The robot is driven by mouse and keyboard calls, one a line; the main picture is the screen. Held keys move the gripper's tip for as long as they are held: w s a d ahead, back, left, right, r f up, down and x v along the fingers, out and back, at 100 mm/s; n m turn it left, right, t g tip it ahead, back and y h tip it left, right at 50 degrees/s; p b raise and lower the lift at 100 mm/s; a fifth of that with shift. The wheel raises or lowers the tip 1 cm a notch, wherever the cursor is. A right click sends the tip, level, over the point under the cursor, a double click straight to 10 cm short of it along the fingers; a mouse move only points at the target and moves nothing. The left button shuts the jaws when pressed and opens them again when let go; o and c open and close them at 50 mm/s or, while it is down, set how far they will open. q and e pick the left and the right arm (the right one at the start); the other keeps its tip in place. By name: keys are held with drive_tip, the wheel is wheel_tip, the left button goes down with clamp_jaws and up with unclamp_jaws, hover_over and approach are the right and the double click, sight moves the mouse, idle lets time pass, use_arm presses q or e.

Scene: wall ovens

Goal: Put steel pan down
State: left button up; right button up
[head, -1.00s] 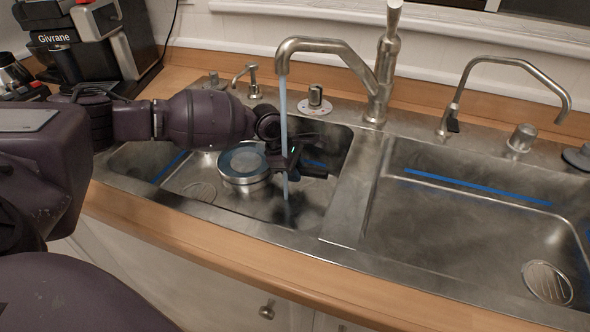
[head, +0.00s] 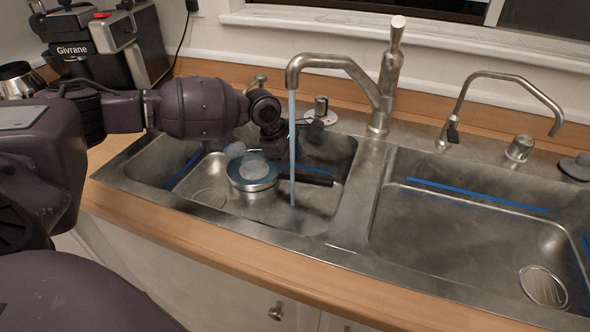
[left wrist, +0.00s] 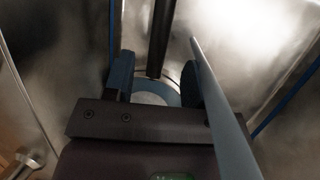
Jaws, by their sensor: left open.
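The steel pan (head: 250,184) lies in the left sink basin, with its black handle (head: 312,178) pointing right. A pale patch shows inside the pan. My left gripper (head: 297,138) is above the pan and handle, near the basin's back wall. In the left wrist view its two fingers are apart and empty (left wrist: 157,76), with the black handle (left wrist: 161,38) and part of the pan (left wrist: 155,92) seen beyond them. The handle appears clear of the fingers. My right gripper is not in view.
Water (head: 292,150) runs from the faucet (head: 335,62) into the left basin, close beside my gripper. The right basin (head: 450,230) is empty. A coffee machine (head: 85,45) stands at the back left. The wooden counter edge (head: 230,258) runs along the front.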

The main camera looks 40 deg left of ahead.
use_arm(q)
drive_tip(key=p+v, duration=0.1)
drive_tip(key=v, duration=0.3)
drive_tip(key=shift+s+r, duration=0.1)
drive_tip(key=shift+r, duration=0.2)
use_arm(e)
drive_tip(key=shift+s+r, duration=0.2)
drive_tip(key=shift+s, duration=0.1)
